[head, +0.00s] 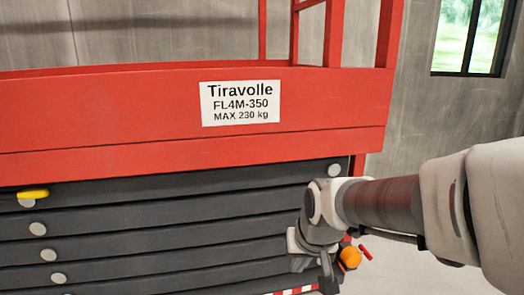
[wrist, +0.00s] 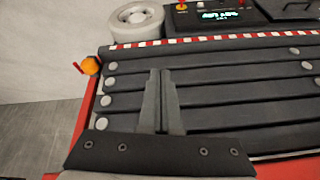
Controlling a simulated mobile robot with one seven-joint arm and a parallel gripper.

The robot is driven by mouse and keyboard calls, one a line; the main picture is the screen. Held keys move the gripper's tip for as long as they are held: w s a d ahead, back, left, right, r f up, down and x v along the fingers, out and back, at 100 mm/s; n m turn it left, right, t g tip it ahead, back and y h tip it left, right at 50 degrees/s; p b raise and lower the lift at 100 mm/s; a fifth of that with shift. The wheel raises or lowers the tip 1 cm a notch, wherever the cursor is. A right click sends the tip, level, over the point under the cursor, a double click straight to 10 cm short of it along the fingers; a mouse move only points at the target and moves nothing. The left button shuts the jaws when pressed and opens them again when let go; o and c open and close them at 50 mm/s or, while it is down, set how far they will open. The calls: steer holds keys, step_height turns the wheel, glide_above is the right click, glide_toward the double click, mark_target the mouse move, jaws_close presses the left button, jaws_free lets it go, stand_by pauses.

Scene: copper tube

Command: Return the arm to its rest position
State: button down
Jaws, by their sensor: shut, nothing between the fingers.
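My arm reaches in from the right of the head view, across the right end of the red lift (head: 170,110). My gripper hangs at the low end of the arm, near the lift's lower right corner, and its fingers are hard to make out there. In the wrist view my gripper (wrist: 161,74) shows its two grey fingers together and empty, in front of the lift's dark slats (wrist: 225,95). I cannot tell whether the fingertips touch the slats. No copper tube shows in either view.
An orange knob (head: 350,257) is close beside my gripper. A yellow piece (head: 33,194) is on the slats at left. The wrist view shows a white wheel (wrist: 135,20) and a panel with a lit display (wrist: 220,16). Grey floor (wrist: 40,132) is open beside the lift.

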steer(key=s+d+r+h, duration=0.1)
steer(key=s+d+r, duration=0.2)
steer(key=s, duration=0.4)
steer(key=s+d+r, duration=0.2)
steer(key=s+d, duration=0.2)
steer(key=s, duration=0.4)
step_height(320, 180, up, 14)
steer(key=p, duration=1.4)
steer(key=shift+s+a+t, duration=0.15)
steer(key=shift+s+t, duration=0.05)
steer(key=shift+t, duration=0.2)
